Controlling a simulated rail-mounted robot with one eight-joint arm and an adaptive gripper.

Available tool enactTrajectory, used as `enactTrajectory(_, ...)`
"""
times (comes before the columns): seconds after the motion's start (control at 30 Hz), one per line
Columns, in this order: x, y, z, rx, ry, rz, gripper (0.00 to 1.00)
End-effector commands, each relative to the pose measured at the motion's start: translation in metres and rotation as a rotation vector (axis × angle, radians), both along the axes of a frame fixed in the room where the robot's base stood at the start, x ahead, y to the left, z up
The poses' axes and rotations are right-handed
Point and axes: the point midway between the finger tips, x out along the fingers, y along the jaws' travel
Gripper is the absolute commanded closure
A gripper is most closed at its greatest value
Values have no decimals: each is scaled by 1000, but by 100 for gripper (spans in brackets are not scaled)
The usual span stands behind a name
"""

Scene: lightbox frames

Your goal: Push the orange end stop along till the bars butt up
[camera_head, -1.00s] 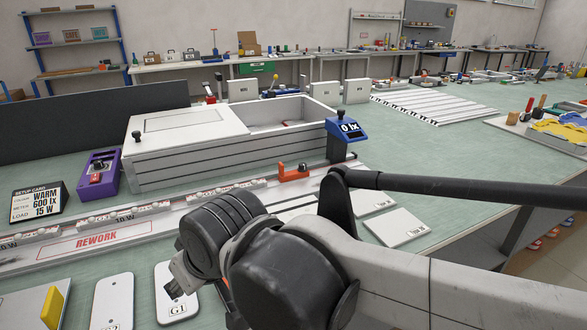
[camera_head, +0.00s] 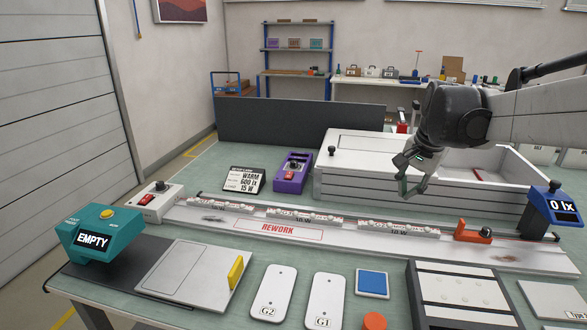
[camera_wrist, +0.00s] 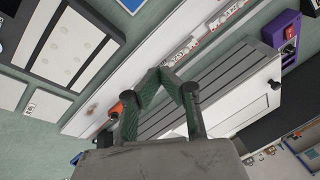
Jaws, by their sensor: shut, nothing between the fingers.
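Small gaps show between the bars, and between the last bar and the stop. My gripper (camera_head: 405,190) is shut and empty, raised above the row, left of the stop. In the wrist view my gripper (camera_wrist: 161,75) points over the rail, and the orange stop (camera_wrist: 116,109) is partly hidden beside a finger.
A white box (camera_head: 350,185) stands behind the rail. A blue meter reading 0 lx (camera_head: 555,204) stands at the right end. A purple unit (camera_head: 292,175) and setup card (camera_head: 242,181) are behind the left part. White plates (camera_head: 325,300) and a dark-framed tray (camera_head: 420,290) lie in front.

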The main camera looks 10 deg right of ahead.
Motion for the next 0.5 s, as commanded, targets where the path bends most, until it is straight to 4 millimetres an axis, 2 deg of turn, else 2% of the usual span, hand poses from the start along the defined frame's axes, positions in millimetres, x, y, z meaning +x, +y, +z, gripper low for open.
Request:
enactTrajectory(0.03, 9, -21, 4, 20, 13, -53, 100)
enactTrajectory(0.2, 27, -81, 3, 94, 61, -226, 100)
enactTrajectory(0.5, 41, -195, -16, 224, 142, -529, 100)
